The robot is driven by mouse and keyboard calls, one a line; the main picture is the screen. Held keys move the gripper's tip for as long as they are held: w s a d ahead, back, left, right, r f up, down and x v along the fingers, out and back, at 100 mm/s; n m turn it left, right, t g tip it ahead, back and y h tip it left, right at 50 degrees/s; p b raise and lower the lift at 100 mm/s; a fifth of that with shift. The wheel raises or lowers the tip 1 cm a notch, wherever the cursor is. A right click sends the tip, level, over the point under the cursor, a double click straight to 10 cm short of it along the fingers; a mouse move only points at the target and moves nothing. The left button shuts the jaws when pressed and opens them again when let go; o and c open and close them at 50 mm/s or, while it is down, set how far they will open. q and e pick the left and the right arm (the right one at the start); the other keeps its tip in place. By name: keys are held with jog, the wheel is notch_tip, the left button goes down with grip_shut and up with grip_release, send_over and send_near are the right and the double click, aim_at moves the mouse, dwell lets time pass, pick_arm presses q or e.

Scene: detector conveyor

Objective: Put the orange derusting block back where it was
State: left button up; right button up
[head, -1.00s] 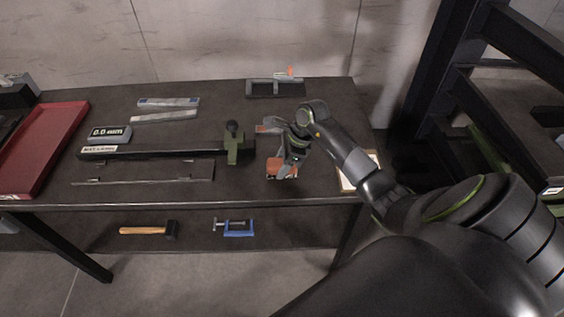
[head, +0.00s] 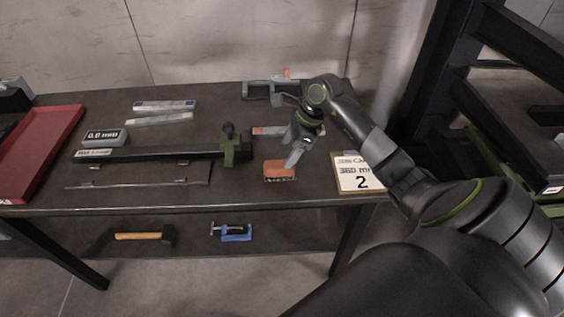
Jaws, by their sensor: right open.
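The orange derusting block (head: 279,171) lies on the dark table near its front edge, right of the green clamp piece on the long black bar. My right gripper (head: 291,160) is open and empty, just above and behind the block on its right side. I cannot tell whether a fingertip touches the block. My left gripper is not in view.
A card marked 2 (head: 360,174) lies at the table's front right. A long black bar with a green slider (head: 236,147), a 0.0 mm display (head: 105,137) and a red tray (head: 38,152) are to the left. A grey holder (head: 262,89) stands at the back. A flat orange-ended tool (head: 266,131) lies behind the gripper.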

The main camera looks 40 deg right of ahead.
jog(key=shift+b+v, duration=0.4)
jog(key=shift+v, duration=2)
